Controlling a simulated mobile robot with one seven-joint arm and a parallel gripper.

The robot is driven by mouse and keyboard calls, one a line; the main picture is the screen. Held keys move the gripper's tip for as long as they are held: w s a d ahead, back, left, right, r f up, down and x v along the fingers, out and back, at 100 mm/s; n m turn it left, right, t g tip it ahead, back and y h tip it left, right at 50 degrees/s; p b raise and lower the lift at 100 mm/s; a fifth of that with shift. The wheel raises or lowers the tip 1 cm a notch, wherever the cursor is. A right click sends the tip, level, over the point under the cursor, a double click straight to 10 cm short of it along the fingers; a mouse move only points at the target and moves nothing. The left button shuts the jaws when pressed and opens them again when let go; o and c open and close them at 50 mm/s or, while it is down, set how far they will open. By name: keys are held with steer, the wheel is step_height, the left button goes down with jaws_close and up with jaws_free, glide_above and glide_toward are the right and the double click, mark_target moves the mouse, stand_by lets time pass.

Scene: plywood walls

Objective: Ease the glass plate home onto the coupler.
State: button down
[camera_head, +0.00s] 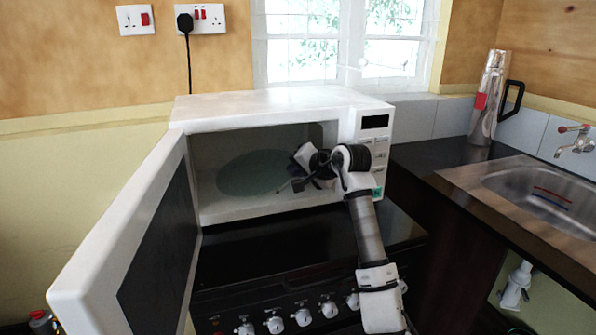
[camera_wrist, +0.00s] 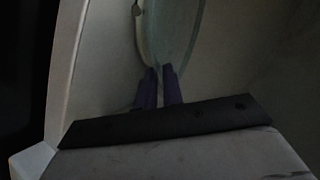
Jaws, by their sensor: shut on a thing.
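The round glass plate (camera_head: 252,174) is inside the open white microwave (camera_head: 262,103), pale green and seen through the door opening. My gripper (camera_head: 296,184) reaches into the cavity from the right and is at the plate's right side. In the wrist view my gripper's two dark fingers (camera_wrist: 160,88) are shut on the rim of the glass plate (camera_wrist: 176,35), one on each side of it. A pale curved part with a small dark knob-like end (camera_wrist: 138,8) shows beside the plate. The coupler cannot be made out for certain, and whether the plate touches it cannot be told.
The microwave door (camera_head: 128,232) stands wide open on the left. The control panel side (camera_head: 374,150) is close to my arm on the right. A black cooker top (camera_head: 285,245) lies below, with a sink (camera_head: 540,195) and steel flask (camera_head: 488,98) further right.

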steer(key=shift+s+d, duration=0.1)
steer(key=shift+d, duration=0.3)
steer(key=c, duration=1.5)
jaws_free()
steer(key=shift+a, duration=0.1)
steer(key=shift+o, duration=0.2)
steer(key=b+v, duration=0.3)
steer(key=v, duration=1)
steer(key=shift+s, duration=0.35)
steer(key=shift+r, duration=0.1)
